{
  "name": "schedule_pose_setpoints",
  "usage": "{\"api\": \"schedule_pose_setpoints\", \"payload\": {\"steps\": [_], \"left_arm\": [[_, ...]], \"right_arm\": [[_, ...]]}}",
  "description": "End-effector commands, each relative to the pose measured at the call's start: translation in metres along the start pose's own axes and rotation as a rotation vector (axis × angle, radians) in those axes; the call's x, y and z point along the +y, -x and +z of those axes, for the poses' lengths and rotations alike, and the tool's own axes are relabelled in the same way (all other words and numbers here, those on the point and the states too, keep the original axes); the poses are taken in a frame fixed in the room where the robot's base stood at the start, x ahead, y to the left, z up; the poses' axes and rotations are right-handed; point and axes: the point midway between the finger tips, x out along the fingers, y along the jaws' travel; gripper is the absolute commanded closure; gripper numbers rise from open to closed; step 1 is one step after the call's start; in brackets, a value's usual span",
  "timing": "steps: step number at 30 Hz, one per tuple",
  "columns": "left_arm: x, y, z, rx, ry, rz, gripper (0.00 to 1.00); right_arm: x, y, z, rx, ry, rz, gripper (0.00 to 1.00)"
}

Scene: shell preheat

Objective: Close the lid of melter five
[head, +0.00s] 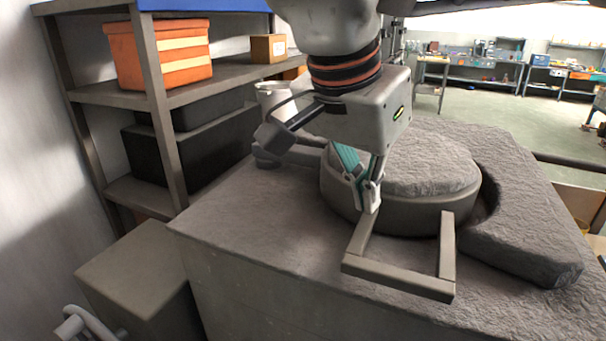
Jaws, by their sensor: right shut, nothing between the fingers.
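The melter (225,225) is a large grey block with a rough top. Its round, thick lid (430,165) lies roughly flat in the curved recess of a raised slab. A U-shaped bar handle (397,277) sticks out from the lid toward me. My right gripper (369,203) points down at the lid's front edge, by the left arm of the handle. It is shut and empty; whether its tips touch the lid or handle is unclear. The gripper and arm hide the lid's back left part. No melter number is readable. My left gripper is not in view.
The raised slab (530,225) curves around the lid's right side. A shelf rack (163,110) with an orange striped crate (160,53) stands at the left. A white container (272,100) is behind the gripper. A grey box (135,275) stands at the lower left.

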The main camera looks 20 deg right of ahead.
Motion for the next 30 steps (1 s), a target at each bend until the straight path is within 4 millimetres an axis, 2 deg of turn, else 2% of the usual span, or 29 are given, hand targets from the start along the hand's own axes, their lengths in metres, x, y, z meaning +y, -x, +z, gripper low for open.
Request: {"api": "schedule_pose_setpoints", "payload": {"steps": [1, 3, 9, 15, 21, 30], "left_arm": [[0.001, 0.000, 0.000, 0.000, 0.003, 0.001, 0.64], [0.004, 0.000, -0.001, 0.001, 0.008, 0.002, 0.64], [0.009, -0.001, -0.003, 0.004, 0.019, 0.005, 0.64], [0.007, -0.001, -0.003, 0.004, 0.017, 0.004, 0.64], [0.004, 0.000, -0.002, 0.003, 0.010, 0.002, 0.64], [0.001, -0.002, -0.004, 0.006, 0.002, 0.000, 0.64]], "right_arm": [[-0.001, 0.005, 0.013, 0.004, 0.009, -0.001, 1.00], [-0.001, 0.016, 0.025, 0.004, 0.006, -0.004, 1.00], [0.001, 0.062, 0.023, 0.003, 0.003, -0.006, 1.00], [0.002, 0.095, 0.023, 0.002, 0.003, -0.003, 1.00], [0.003, 0.109, 0.023, 0.001, 0.006, -0.001, 1.00], [0.004, 0.110, 0.023, 0.001, 0.007, -0.001, 1.00]]}}
